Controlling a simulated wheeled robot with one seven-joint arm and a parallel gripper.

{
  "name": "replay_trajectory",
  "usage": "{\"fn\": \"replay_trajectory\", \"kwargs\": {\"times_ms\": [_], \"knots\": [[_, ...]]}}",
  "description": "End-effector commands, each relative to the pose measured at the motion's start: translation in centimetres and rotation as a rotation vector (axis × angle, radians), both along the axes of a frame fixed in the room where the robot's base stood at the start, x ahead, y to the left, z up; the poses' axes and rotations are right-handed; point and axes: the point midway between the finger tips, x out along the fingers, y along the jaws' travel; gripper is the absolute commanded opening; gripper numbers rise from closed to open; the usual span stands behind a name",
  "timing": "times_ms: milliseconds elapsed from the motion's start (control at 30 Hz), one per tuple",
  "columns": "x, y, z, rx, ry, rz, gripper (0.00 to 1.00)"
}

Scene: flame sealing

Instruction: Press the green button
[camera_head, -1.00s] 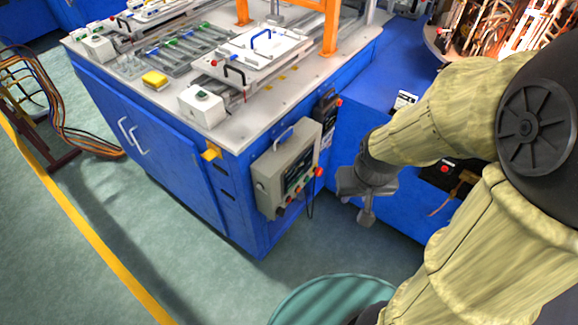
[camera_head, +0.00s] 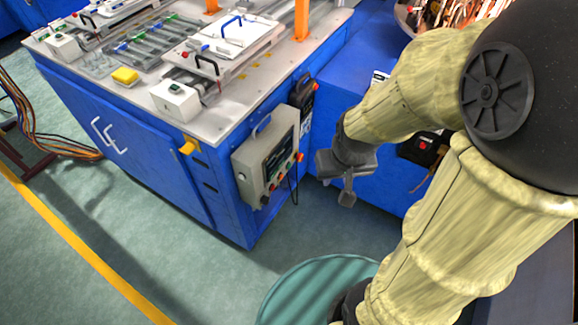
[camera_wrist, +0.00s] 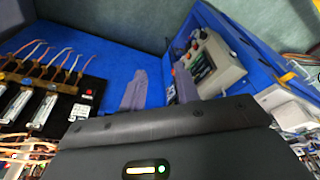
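A white box (camera_head: 175,101) with a small green button (camera_head: 175,88) on top stands at the near corner of the grey tabletop in the head view. A second white box with a greenish button (camera_head: 60,38) stands farther left on the same table. My gripper (camera_head: 340,180) hangs low, right of the table's end and well apart from both boxes. In the wrist view two grey-purple fingers stand apart with nothing between them, so my gripper (camera_wrist: 159,78) is open and empty. I cannot make out the green button in the wrist view.
A grey control box (camera_head: 266,158) with red knobs hangs on the blue cabinet's end, between my gripper and the table corner. A teal round drum (camera_head: 312,285) stands in front.

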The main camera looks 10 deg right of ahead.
Motion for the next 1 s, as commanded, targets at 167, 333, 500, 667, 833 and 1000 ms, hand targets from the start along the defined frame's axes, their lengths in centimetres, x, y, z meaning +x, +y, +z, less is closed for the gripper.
{"fn": "replay_trajectory", "kwargs": {"times_ms": [167, 333, 500, 667, 833, 1000], "knots": [[0.00, 0.00, 0.00, 0.000, 0.000, 0.000, 0.32], [0.00, 0.00, 0.00, 0.000, 0.000, 0.000, 0.32], [0.00, 0.00, 0.00, 0.000, 0.000, 0.000, 0.12], [0.00, 0.00, 0.00, 0.000, 0.000, 0.000, 0.00], [0.00, 0.00, 0.00, 0.000, 0.000, 0.000, 0.00], [0.00, 0.00, 0.00, 0.000, 0.000, 0.000, 0.00]]}}
